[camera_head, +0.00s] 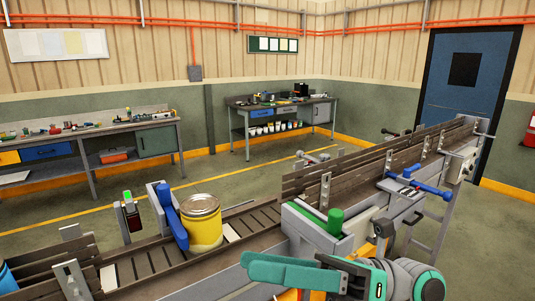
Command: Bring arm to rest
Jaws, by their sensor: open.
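My gripper (262,267) is at the bottom centre, its teal fingers pointing left in front of the roller conveyor. It is open, and I see nothing held in it. One finger partly overlaps the other, so the gap between them is hard to see. My wrist and forearm run off to the lower right. The gripper's lower part is close to the frame edge.
A yellow can (203,226) stands on the conveyor (145,264), beside a blue pad (171,220). The conveyor's wooden side rails climb to the right.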

